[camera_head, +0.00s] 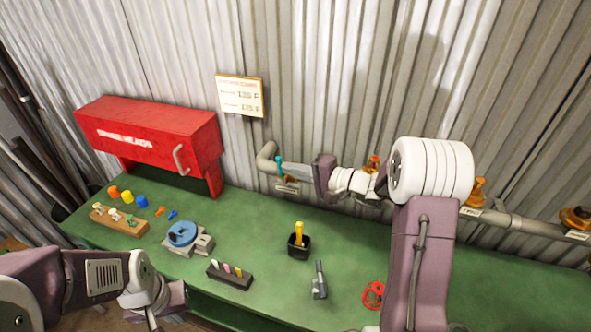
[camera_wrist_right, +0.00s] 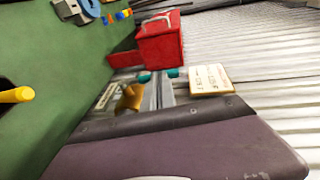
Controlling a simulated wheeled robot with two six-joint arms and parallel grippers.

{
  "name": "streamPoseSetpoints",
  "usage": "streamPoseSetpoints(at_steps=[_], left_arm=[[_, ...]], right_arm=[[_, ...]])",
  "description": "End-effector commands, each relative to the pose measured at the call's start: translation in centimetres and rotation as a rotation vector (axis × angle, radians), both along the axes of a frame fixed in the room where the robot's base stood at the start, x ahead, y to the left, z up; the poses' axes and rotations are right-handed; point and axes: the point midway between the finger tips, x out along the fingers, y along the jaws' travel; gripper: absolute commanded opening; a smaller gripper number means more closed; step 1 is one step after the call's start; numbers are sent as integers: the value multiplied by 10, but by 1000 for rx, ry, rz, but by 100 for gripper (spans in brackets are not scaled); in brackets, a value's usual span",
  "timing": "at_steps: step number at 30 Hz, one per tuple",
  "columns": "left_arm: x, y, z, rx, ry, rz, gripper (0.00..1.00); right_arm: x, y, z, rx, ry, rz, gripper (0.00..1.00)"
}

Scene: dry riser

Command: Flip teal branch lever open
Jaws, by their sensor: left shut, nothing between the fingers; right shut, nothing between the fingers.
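The teal branch lever (camera_head: 280,167) stands upright on the pipe near its left bend, in front of the metal wall. My right gripper (camera_head: 287,169) reaches in from the right, with its shut, empty fingertips at the lever. I cannot tell whether they touch it. In the right wrist view, teal parts (camera_wrist_right: 174,72) show just beyond the grey fingers (camera_wrist_right: 166,94). My left gripper (camera_head: 160,317) is shut and empty at the lower left, partly cut off by the frame edge.
A red cabinet (camera_head: 150,135) stands left of the pipe. Orange valves (camera_head: 476,192) sit along the pipe to the right. The green bench (camera_head: 260,213) carries a black cup (camera_head: 298,246), a blue wheel (camera_head: 182,233) and a dark block (camera_head: 229,275). A notice (camera_head: 240,96) hangs above.

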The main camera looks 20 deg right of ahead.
Motion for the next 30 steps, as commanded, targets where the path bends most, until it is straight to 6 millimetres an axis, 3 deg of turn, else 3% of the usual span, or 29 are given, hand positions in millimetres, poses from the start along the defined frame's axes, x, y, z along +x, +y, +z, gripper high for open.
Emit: streamPoseSetpoints(at_steps=[11,24,30], left_arm=[[0,0,42,0,0,0,0],[0,0,149,0,0,0,0],[0,0,178,0,0,0,0]], right_arm=[[15,23,15,-293,192,4,0],[31,48,13,-633,423,6,0],[36,55,2,-756,502,5,0]])
